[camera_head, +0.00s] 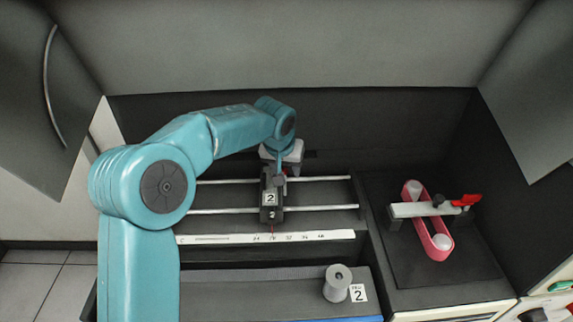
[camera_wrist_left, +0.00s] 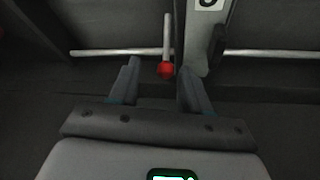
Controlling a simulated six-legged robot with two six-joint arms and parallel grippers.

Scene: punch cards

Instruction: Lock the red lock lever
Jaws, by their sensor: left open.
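A grey lever with a red ball knob (camera_wrist_left: 165,70) shows in the left wrist view, its knob between the fingers of my left gripper (camera_wrist_left: 158,65). The fingers are open and stand apart on both sides of it; I cannot tell whether either touches. In the head view my left gripper (camera_head: 279,170) is at the rear of the dark carriage (camera_head: 267,214) with the "2" labels, and it hides the lever there. My right gripper is not in view.
The carriage sits on two horizontal rails (camera_head: 325,209) behind a white scale strip (camera_head: 300,237). A grey spool (camera_head: 337,284) stands on the front shelf. A pink belt loop (camera_head: 437,245) lies under the bar on the right. A dark wall rises close behind the rails.

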